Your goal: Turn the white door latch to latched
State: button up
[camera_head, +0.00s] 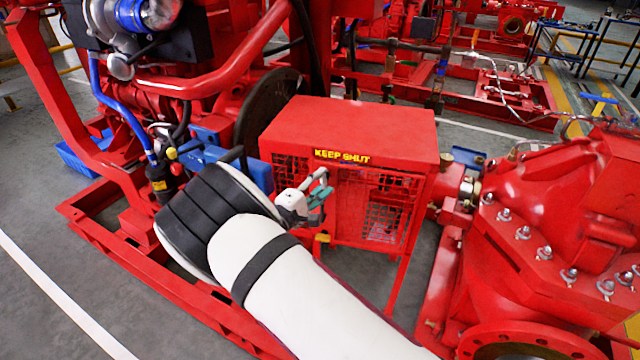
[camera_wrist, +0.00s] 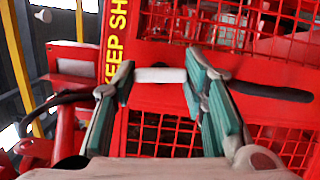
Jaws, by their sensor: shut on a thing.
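The white door latch (camera_wrist: 160,75) shows in the wrist view as a short, pale bar on the red door frame, between my two fingertips. It lies crosswise in that view, while the yellow KEEP SHUT lettering (camera_wrist: 115,45) runs up the picture beside it. My gripper (camera_wrist: 157,80) has its teal-padded fingers at the two ends of the bar and is shut on it. In the head view my gripper (camera_head: 319,184) is at the front of the red mesh cage (camera_head: 350,128), just below its lettering. The latch itself cannot be made out there.
A dark bar (camera_wrist: 272,91) lies on the door to the right of my fingers in the wrist view. A red pump casing (camera_head: 560,230) stands right of the cage. A red engine with a blue hose (camera_head: 120,110) stands left. Grey floor shows at far left.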

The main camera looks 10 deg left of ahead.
jog(key=shift+m, duration=0.6)
jog(key=shift+g, duration=0.3)
jog(key=o, duration=1.2)
jog(key=shift+c, duration=0.2)
jog(key=v, duration=1.2)
jog(key=shift+d, duration=0.1)
